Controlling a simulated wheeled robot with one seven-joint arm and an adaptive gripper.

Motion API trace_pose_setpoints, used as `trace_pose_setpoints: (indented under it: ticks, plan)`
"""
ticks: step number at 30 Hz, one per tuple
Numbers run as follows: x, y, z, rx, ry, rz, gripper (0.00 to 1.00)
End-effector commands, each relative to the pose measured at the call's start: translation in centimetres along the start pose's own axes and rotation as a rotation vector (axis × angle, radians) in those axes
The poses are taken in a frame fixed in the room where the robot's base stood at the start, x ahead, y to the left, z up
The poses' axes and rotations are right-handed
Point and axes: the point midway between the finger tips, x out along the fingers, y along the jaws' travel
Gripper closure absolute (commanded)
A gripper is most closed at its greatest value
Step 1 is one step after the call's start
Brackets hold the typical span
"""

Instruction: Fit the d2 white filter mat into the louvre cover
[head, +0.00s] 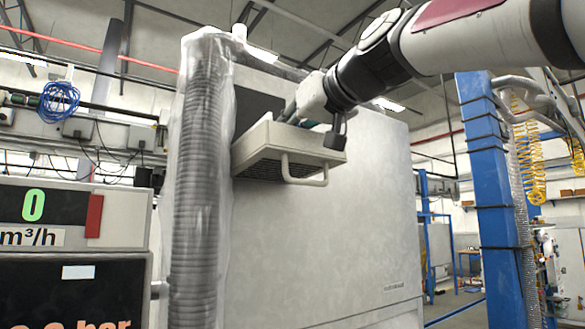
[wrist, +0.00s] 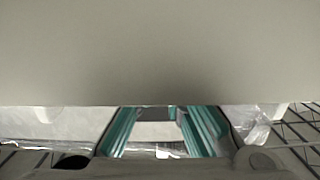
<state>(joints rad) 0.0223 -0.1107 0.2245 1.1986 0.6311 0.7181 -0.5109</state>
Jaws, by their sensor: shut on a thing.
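The louvre cover (head: 262,139) is a beige, tray-like box with dark slats underneath and a loop handle. In the head view it juts from the upper front of a tall grey cabinet, beside a dark opening. My gripper (head: 289,113) is at the top of the cover, its fingertips partly hidden there.
A ribbed hose in clear wrap (head: 195,190) runs up the cabinet's left edge. The grey cabinet (head: 330,240) has a broad bare front below the cover. A display panel (head: 75,225) stands at the lower left and a blue post (head: 493,190) at the right.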

Motion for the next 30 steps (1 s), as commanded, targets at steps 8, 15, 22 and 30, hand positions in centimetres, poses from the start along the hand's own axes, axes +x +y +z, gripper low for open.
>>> trace_pose_setpoints:
  ticks: [8, 15, 22, 30]
  plan:
    - [0.1, 0.0, 0.4, 0.0, 0.0, 0.0, 1.0]
    - [0.1, 0.0, 0.7, 0.0, 0.0, 0.0, 1.0]
    - [0.1, 0.0, 1.0, 0.0, -0.001, 0.0, 1.0]
    - [0.1, 0.0, 1.3, 0.0, -0.001, 0.0, 1.0]
